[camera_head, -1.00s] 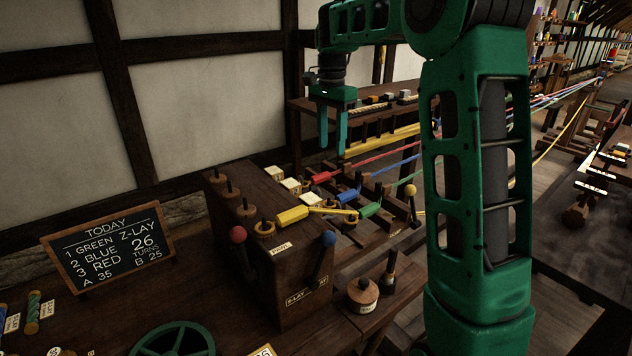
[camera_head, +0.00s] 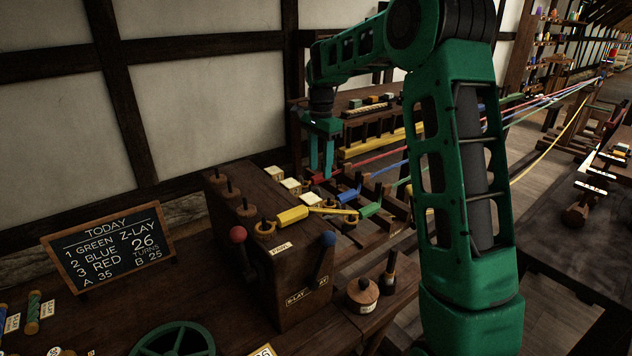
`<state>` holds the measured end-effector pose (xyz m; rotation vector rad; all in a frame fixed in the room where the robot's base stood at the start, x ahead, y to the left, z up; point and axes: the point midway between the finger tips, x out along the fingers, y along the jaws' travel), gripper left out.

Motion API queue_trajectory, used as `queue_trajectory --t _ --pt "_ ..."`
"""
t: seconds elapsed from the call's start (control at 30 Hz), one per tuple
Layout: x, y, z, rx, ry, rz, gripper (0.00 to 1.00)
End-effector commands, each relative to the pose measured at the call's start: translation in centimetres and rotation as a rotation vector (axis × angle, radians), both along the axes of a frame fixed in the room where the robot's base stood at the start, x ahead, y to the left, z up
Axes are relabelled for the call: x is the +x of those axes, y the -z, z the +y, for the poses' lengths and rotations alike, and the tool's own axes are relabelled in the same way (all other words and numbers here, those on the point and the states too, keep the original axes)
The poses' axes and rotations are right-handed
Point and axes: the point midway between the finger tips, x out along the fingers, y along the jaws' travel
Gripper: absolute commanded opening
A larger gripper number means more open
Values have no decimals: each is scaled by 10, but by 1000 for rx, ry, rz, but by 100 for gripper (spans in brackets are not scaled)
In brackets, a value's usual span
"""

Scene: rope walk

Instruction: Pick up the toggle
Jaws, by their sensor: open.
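My gripper (camera_head: 322,174) is open, with its fingers pointing down. Its tips are at the red toggle (camera_head: 317,180), which sits at the near end of a red strand behind the wooden machine block. The fingers partly cover this toggle, and I cannot tell whether they touch it or straddle it. A blue toggle (camera_head: 348,195) and a green toggle (camera_head: 370,209) lie to the right on their own strands. A yellow toggle (camera_head: 292,215) rests by the top of the block, near a hook.
The block (camera_head: 285,262) carries pegs, a red-knobbed lever (camera_head: 238,235) and a blue-knobbed lever (camera_head: 328,240). A chalkboard (camera_head: 108,246) stands on the left. A green wheel (camera_head: 175,340) and a round wooden weight (camera_head: 362,294) are in front. My arm hides part of the right side.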

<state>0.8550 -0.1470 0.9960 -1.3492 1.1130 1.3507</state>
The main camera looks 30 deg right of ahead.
Motion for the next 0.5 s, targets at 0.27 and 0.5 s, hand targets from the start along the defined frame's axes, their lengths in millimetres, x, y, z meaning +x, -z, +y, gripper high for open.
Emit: queue_trajectory --t 0.27,0.5 --pt "0 25 0 0 1 1 42" --pt "0 25 0 0 0 0 35"
